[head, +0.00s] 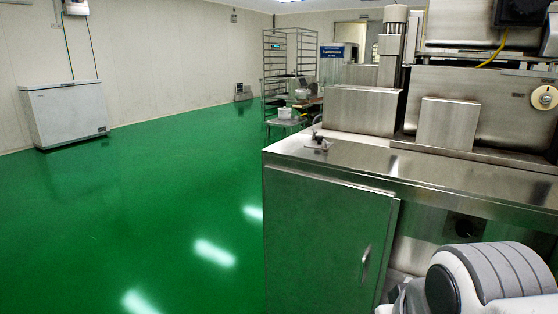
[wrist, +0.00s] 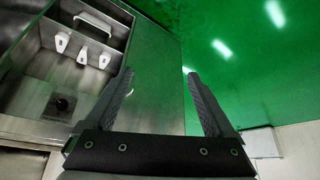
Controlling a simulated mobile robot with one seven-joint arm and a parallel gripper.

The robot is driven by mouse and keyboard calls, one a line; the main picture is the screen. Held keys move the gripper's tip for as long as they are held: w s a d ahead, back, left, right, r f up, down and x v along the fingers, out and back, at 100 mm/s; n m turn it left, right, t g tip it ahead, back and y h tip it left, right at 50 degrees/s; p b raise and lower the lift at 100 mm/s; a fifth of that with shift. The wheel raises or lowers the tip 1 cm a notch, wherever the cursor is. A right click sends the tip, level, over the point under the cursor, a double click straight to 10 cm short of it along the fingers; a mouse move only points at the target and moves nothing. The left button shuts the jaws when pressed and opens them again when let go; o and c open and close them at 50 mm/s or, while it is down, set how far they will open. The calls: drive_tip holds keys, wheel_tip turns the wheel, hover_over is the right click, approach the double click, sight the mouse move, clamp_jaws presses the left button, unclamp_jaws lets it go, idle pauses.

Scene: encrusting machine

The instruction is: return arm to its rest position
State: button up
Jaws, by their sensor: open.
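My gripper (wrist: 160,98) shows in the wrist view with its two dark fingers wide apart and nothing between them. Beyond the fingers are the steel cabinet's side and the green floor. In the head view, part of my white and grey arm (head: 490,272) shows at the lower right, in front of the steel machine (head: 330,235). The gripper itself is out of the head view.
The machine's steel cabinet and top (head: 430,173) fill the right side. A white chest freezer (head: 65,113) stands far left. The green floor (head: 150,220) between is clear.

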wheel_tip(320, 180, up, 12)
drive_tip(key=p, duration=1)
